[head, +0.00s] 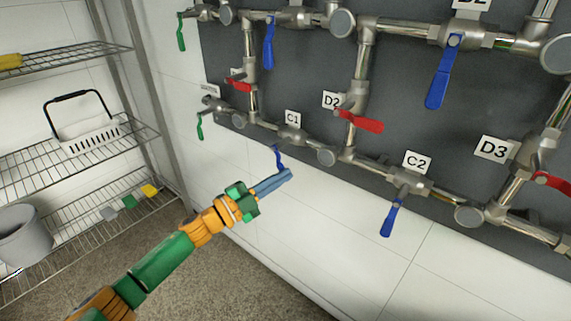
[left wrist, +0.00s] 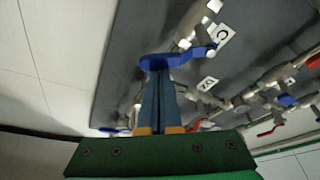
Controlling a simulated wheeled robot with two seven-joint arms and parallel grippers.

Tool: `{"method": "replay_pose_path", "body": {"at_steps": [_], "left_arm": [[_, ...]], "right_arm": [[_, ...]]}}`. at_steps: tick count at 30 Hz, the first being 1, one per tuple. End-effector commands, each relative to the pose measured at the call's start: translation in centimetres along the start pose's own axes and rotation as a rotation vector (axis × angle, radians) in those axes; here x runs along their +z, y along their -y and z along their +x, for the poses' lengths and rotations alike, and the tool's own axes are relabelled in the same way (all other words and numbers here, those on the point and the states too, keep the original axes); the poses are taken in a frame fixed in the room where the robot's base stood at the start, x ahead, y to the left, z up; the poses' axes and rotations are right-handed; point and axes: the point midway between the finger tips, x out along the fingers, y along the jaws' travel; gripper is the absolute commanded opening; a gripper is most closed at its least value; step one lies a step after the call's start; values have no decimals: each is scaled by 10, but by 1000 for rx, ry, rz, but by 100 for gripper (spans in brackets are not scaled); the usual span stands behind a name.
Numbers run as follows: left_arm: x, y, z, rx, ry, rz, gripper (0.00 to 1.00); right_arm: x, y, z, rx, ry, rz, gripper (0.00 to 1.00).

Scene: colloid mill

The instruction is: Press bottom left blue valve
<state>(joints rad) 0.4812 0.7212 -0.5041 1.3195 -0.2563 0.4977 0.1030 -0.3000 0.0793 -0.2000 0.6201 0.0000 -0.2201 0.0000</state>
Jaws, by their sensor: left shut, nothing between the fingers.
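The bottom left blue valve handle (head: 278,157) hangs below the pipe beside the C1 label (head: 293,118). In the left wrist view the blue handle (left wrist: 180,57) lies across the tips of my fingers. My left gripper (head: 287,174) is shut and empty, with its blue fingers side by side and pointing at the lower end of that handle. In the left wrist view the fingertips (left wrist: 156,76) overlap the handle's end; I cannot tell whether they touch it. My right gripper is not in view.
Another blue handle (head: 391,216) hangs under the C2 label (head: 417,161). Red handles (head: 360,121) and pipes cover the dark panel (head: 305,75). A wire shelf (head: 75,158) with a white basket (head: 88,130) stands at the left. The white wall below the panel is clear.

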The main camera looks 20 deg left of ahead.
Motion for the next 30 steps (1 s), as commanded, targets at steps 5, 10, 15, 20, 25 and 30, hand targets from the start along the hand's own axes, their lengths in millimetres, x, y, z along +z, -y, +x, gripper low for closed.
{"method": "replay_pose_path", "body": {"at_steps": [5, 10, 15, 20, 25, 30], "left_arm": [[11, -2, -4, 53, 2, 154, 0], [19, -1, -7, 99, 1, 288, 0], [26, 0, -9, 138, 2, 398, 0], [30, 2, -10, 163, 0, 472, 0], [33, 2, -12, 182, 1, 522, 0], [34, 3, -12, 191, 1, 546, 0]], "right_arm": [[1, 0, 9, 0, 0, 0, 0], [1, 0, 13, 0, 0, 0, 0], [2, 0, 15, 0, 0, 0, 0], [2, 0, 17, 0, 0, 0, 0], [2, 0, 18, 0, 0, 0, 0], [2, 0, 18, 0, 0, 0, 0]]}}
